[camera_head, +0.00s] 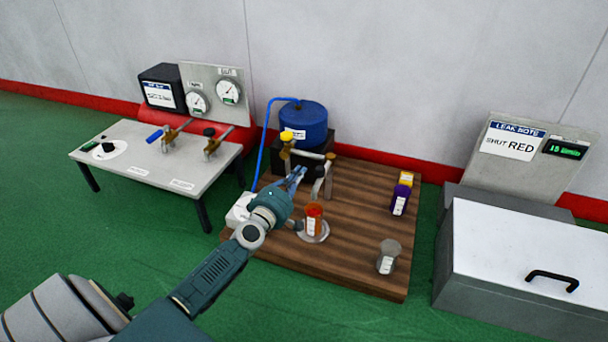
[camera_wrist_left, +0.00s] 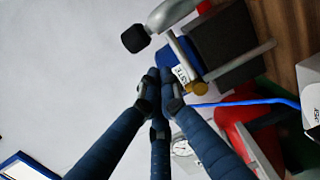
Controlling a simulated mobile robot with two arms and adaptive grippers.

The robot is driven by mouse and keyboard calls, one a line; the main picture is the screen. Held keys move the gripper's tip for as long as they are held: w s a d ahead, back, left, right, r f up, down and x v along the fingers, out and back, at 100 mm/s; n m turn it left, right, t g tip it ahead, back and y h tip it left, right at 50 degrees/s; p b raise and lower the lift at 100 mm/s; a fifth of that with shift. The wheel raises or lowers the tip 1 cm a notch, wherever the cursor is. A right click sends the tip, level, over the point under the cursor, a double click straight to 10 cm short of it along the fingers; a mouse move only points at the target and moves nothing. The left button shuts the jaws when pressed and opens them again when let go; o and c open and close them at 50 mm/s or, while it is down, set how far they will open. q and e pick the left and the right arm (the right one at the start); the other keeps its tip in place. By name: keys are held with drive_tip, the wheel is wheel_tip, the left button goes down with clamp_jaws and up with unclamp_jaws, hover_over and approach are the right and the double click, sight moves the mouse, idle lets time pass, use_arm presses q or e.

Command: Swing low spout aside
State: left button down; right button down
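The low spout (camera_head: 328,178) is a grey bent pipe below the blue drum (camera_head: 303,124), on the front of its dark stand. In the left wrist view the grey spout (camera_wrist_left: 172,14) crosses the top and ends in a black tip (camera_wrist_left: 135,39). My left gripper (camera_head: 297,174) is just left of the spout, apparently apart from it. In the wrist view its fingertips (camera_wrist_left: 159,84) are drawn together with nothing visible between them. My right gripper is not in view.
An orange container (camera_head: 314,214) stands on a round plate below the spout. A purple container (camera_head: 400,200) and a grey cup (camera_head: 388,256) stand right on the wooden platform (camera_head: 345,262). A blue hose (camera_head: 264,140) runs left of the drum. A white table (camera_head: 125,165) stands left.

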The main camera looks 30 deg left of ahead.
sight(323, 173)
use_arm(q)
drive_tip(key=shift+w+d+r, duration=0.1)
drive_tip(key=shift+w+d, duration=0.25)
drive_tip(key=shift+d, duration=0.45)
drive_tip(key=shift+d+n+y+p, duration=0.4)
drive_tip(key=shift+d+y+p, duration=0.05)
drive_tip(key=shift+y+p, duration=0.25)
drive_tip(key=shift+d, duration=0.1)
